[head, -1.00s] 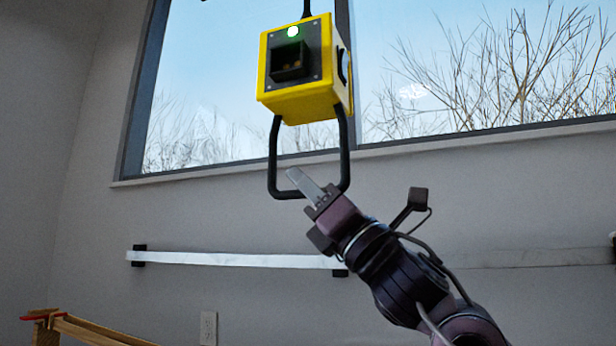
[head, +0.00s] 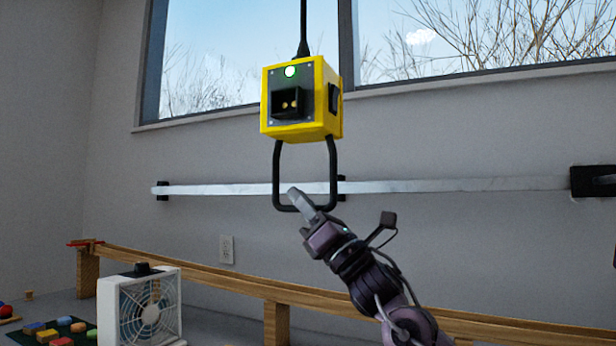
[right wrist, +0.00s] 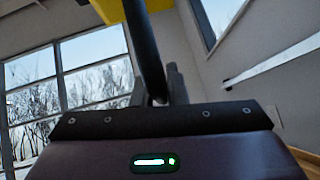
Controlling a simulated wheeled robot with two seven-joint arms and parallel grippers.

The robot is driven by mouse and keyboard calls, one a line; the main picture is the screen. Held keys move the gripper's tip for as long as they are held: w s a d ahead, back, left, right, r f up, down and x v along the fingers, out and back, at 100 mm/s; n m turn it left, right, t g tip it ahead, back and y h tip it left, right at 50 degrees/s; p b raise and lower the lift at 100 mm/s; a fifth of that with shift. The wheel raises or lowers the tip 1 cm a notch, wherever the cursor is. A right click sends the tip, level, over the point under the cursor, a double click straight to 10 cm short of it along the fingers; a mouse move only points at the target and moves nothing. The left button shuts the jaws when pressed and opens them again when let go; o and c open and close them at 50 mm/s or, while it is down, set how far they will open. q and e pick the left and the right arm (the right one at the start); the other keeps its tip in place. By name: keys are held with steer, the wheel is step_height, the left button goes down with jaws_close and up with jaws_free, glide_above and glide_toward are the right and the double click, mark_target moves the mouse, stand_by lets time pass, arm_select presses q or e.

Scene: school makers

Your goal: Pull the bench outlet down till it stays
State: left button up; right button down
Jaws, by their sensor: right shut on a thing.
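The bench outlet (head: 325,100) is a yellow box hanging from a black cord (head: 303,30), with a green light and a dark socket on its front. A black loop handle (head: 277,178) hangs below it. My right gripper (head: 301,203) is shut on the bottom bar of the handle, coming from the lower right. In the right wrist view the black handle (right wrist: 143,45) runs down to my fingers, with the outlet's yellow underside (right wrist: 112,8) above. My left gripper is in neither view.
A wooden rail (head: 200,272) runs along the bench, with a white fan (head: 140,308) in front of it. Colored blocks (head: 62,328) lie at the lower left. A metal strip (head: 430,186) is mounted on the wall behind the handle, below the window.

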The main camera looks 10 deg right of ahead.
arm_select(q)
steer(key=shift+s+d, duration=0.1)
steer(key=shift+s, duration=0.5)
arm_select(e)
steer(key=shift+a+f, duration=0.1)
steer(key=shift+f, duration=0.5)
steer(key=c, duration=1.5)
jaws_free()
steer(key=shift+w+a, duration=0.1)
steer(key=shift+o, duration=0.2)
steer(key=shift+s+d+f, duration=0.2)
steer(key=shift+d+f, duration=0.1)
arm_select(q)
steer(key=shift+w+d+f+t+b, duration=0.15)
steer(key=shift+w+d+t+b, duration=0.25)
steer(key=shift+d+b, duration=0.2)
arm_select(e)
steer(key=v, duration=0.7)
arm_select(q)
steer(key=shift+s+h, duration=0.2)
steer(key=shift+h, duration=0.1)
arm_select(e)
steer(key=shift+s, duration=0.1)
